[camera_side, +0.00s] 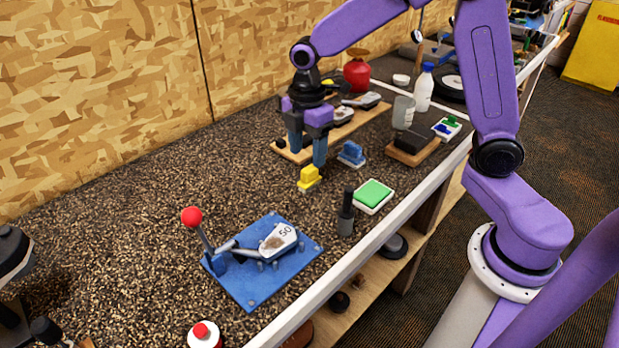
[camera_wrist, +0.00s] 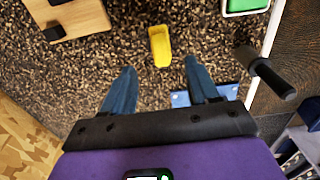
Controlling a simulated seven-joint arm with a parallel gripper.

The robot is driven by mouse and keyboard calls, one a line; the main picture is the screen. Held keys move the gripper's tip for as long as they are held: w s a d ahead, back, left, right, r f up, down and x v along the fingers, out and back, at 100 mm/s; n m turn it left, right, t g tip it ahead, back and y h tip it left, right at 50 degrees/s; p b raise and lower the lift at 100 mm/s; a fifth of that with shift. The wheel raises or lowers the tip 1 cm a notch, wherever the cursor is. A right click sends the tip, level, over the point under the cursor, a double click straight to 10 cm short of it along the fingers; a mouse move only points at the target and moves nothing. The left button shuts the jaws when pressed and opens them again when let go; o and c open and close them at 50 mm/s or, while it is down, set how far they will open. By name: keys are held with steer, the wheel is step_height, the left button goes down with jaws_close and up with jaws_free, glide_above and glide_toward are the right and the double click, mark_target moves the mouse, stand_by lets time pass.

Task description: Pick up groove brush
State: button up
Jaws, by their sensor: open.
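A small yellow brush-like block (camera_side: 309,178) with a pale base stands on the speckled bench top. A similar blue one (camera_side: 351,153) stands a little behind it to the right. No label shows which of them is the groove brush. My gripper (camera_side: 308,156) points down, open and empty, just above and behind the yellow block. In the wrist view the yellow block (camera_wrist: 160,46) lies a little beyond the gap between the fingertips (camera_wrist: 158,70), apart from both. The blue one is out of that view.
A blue plate (camera_side: 242,285) with a red-knobbed lever and club head is in front. A black cylinder (camera_side: 346,213) and green pad (camera_side: 373,194) stand to the right. A wooden board (camera_side: 290,152) with club heads is behind. The bench left of the yellow block is clear.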

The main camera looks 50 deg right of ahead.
mark_target(310, 168)
steer(key=shift+s+d+f, duration=0.1)
steer(key=shift+d+f, duration=0.05)
steer(key=shift+f, duration=1.4)
steer(key=shift+d+f, duration=0.1)
steer(key=shift+f, duration=1.45)
jaws_close()
